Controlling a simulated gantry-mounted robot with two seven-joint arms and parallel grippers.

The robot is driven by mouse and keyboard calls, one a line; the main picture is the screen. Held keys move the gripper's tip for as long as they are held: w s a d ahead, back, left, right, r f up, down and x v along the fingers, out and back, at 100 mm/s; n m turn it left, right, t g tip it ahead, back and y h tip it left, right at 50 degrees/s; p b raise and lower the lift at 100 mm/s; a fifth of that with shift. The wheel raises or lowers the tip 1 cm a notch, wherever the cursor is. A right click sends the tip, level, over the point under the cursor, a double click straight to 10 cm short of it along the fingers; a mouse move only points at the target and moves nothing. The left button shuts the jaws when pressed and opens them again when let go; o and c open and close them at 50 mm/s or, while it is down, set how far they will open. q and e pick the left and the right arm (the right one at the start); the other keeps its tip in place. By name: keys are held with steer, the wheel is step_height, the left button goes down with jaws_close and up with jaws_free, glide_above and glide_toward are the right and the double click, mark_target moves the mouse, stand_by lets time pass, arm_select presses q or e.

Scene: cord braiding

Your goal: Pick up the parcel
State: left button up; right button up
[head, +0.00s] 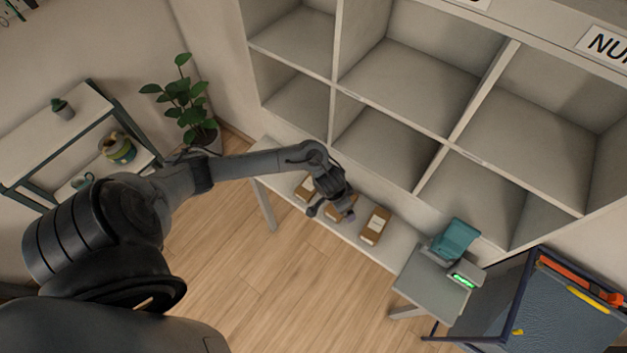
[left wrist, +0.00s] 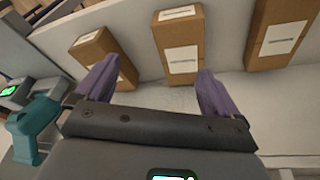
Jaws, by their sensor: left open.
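Three brown box parcels with white labels stand in a row on a narrow white bench. In the head view one parcel (head: 375,226) is right of my left gripper (head: 332,212), one (head: 305,188) is behind it to the left, and the middle one is partly hidden by the gripper. In the left wrist view the middle parcel (left wrist: 178,42) lies ahead, between the lines of the two purple fingers of my left gripper (left wrist: 157,72), which are open and empty. The other parcels show at left (left wrist: 98,58) and right (left wrist: 278,32). My right gripper is not in view.
A large white cubby shelf (head: 425,75) rises behind the bench (head: 396,238). A teal handheld device (head: 456,238) and a green-lit display (head: 463,281) are on a small table (head: 428,284) at right. A dark-framed blue bin (head: 560,310) stands beyond it.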

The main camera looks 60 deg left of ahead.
arm_select(q)
steer(key=s+a+r+n+g, duration=0.25)
steer(key=a+n, duration=0.25)
steer(key=a, duration=0.9)
steer(key=b, duration=0.2)
glide_above(310, 184)
steer(key=f, duration=0.2)
steer(key=f+g, duration=0.1)
steer(key=shift+w+f+n+y, duration=0.25)
steer(key=shift+w+n+y, duration=0.05)
steer(key=shift+s+f+b, duration=0.15)
steer(key=shift+f+b, duration=0.05)
steer(key=shift+f, duration=0.95)
steer(key=shift+s+f+b, duration=0.1)
steer(key=shift+f+b, duration=0.1)
steer(key=shift+f, duration=1.6)
steer(key=c, duration=1.1)
steer(key=shift+c, duration=0.2)
steer(key=shift+r, duration=0.1)
